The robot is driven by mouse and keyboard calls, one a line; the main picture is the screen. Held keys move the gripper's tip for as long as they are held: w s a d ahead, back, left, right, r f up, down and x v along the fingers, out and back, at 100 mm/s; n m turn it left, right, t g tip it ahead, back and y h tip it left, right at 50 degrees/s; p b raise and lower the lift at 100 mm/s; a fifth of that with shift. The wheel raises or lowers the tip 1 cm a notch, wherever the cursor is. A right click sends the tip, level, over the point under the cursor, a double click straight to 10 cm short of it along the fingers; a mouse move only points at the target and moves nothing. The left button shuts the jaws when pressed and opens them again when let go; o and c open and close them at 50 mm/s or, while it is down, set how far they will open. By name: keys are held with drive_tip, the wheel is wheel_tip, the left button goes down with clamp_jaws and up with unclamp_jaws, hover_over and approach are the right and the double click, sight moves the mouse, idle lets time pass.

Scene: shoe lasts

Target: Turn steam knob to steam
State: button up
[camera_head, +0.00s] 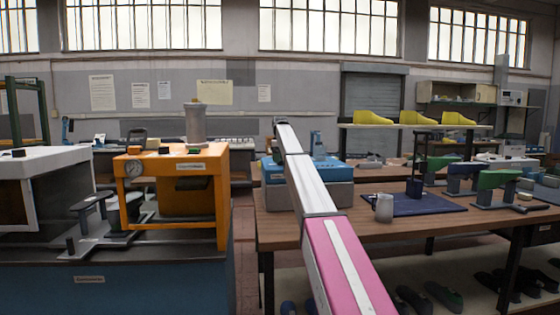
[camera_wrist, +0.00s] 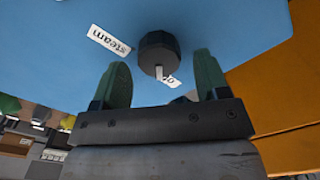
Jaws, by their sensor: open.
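In the wrist view a dark, many-sided knob (camera_wrist: 158,50) sits on a light blue surface (camera_wrist: 215,30). Its white pointer (camera_wrist: 159,73) points down in the picture, towards a partly hidden label (camera_wrist: 173,83) that I cannot read. A white label reading "steam" (camera_wrist: 109,40), turned upside down, lies left of the knob. My gripper (camera_wrist: 160,75) is open, with one green finger on each side of the pointer's line. The knob lies just beyond the fingertips, with nothing between them. In the head view a blue-topped machine (camera_head: 325,168) stands partly behind my arm; its knob cannot be made out.
An orange machine with a gauge (camera_head: 170,165) stands left of my arm; an orange surface (camera_wrist: 290,100) fills the wrist view's right side. A grey mug (camera_head: 384,207) and a dark blue mat (camera_head: 415,204) are on the wooden table (camera_head: 460,228) at right.

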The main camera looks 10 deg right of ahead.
drive_tip(key=shift+f, duration=0.35)
drive_tip(key=c, duration=0.9)
